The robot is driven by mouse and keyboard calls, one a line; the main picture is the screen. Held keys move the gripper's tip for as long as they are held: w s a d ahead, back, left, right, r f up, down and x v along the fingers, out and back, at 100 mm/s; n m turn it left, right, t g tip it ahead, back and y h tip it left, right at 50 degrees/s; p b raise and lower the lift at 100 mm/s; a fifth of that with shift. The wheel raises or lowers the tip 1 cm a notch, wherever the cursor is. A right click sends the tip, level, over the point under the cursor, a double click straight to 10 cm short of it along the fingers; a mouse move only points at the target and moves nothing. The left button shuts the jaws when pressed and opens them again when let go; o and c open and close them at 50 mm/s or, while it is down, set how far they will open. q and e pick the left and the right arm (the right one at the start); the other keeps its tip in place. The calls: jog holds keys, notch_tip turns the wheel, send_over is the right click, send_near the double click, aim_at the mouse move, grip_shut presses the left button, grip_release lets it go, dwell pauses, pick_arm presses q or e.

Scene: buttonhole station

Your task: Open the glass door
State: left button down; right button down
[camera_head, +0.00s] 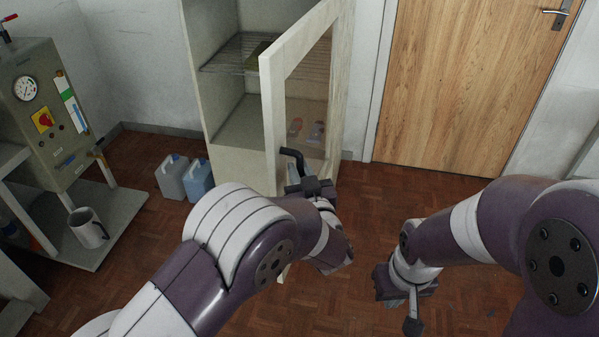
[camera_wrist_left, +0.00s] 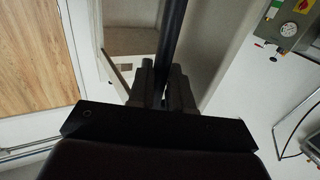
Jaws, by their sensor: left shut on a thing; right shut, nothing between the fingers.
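The glass door (camera_head: 271,112) is a pale framed door on a light cabinet (camera_head: 226,100). It stands partly open, swung out towards me, with its hinge side at the right. Its black handle (camera_head: 293,158) is on the door's outer side near the free edge. My left gripper (camera_head: 301,180) is at this handle and shut on it. In the left wrist view the dark bar of the handle (camera_wrist_left: 172,40) runs up between the fingers. My right gripper (camera_head: 408,310) is shut and empty, low over the floor, away from the door.
A wooden door (camera_head: 470,80) is in the wall at the back right. Two canisters (camera_head: 172,178) stand on the floor left of the cabinet. A machine with a gauge (camera_head: 42,110) and a mug (camera_head: 88,228) on a shelf are at the left. The middle floor is clear.

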pick_arm(q)
jog(key=shift+w+d+r, duration=0.1)
jog(key=shift+w+r, duration=0.05)
jog(key=shift+r, duration=0.3)
jog(key=c, duration=1.4)
grip_release()
jog(key=shift+c, duration=0.2)
jog(key=shift+o, duration=1.3)
jog(key=shift+w+f, duration=0.1)
jog(key=shift+w, duration=0.05)
jog(key=shift+w+d+f, duration=0.1)
jog(key=shift+w+f, duration=0.05)
jog(key=shift+f, duration=0.1)
jog(key=shift+s, duration=0.2)
jog(key=p+v, duration=0.1)
jog(key=v, duration=1.1)
jog(key=shift+s, duration=0.2)
pick_arm(e)
jog(key=shift+w+r, duration=0.2)
jog(key=shift+r, duration=0.3)
pick_arm(q)
jog(key=shift+w, duration=0.15)
